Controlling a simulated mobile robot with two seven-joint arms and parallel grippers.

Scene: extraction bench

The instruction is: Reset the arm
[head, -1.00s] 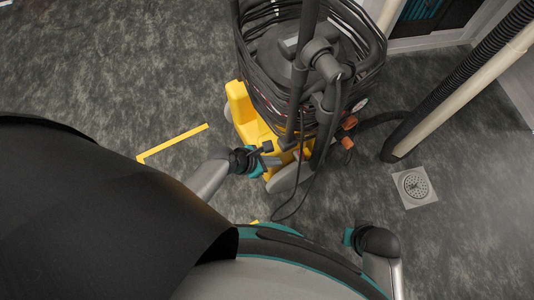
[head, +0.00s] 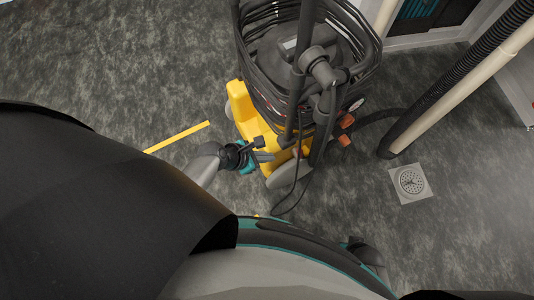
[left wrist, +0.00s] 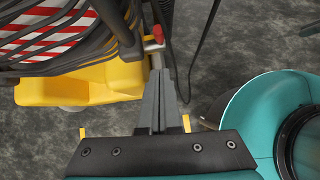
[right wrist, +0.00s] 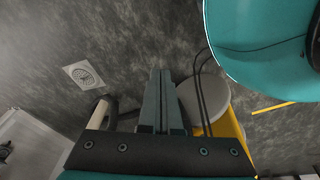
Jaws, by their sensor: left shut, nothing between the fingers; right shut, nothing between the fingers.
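My left gripper (head: 264,150) is in front of the yellow machine (head: 240,105) in the head view, close to its lower body. In the left wrist view its fingers (left wrist: 162,80) are together with nothing between them, and their tips overlap the machine's edge beside a small red-tipped part (left wrist: 158,35). I cannot tell whether they touch. My right gripper's fingers (right wrist: 161,80) are together and empty in the right wrist view, pointing over the dark floor. The right gripper's fingers do not show in the head view. Part of my right arm is hidden behind my body.
Coiled black hose (head: 262,75) wraps the machine. A ribbed black hose (head: 455,80) and a pale pipe (head: 450,98) run at the right. A square floor drain (head: 410,183) lies near them. A yellow floor line (head: 178,137) is at the left.

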